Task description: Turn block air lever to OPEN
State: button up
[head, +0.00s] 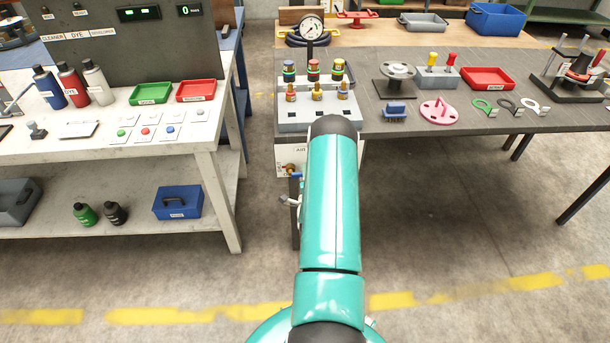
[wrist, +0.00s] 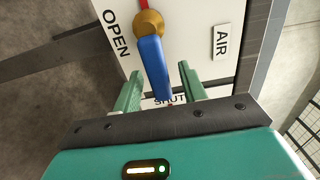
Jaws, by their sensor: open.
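The block air lever (wrist: 153,68) is a blue handle on a brass pivot (wrist: 148,23), mounted on a white panel (wrist: 190,30). In the wrist view it runs from the pivot down toward the partly covered SHUT label (wrist: 168,101). The OPEN label (wrist: 117,34) is at the left of the pivot, and the AIR label (wrist: 222,40) at the right. My gripper (wrist: 160,68) is open, with one green finger on each side of the blue handle. I cannot tell whether either finger touches it. In the head view my arm covers most of the gripper and lever.
In the head view, the grey block (head: 305,115) with brass fittings and a pressure gauge (head: 312,28) stands above the panel at the bench edge. The dark bench (head: 440,118) extends right, and a white table (head: 190,150) stands at left. Floor between them is clear.

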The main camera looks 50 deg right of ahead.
jog(key=shift+w+d, duration=0.2)
grip_shut()
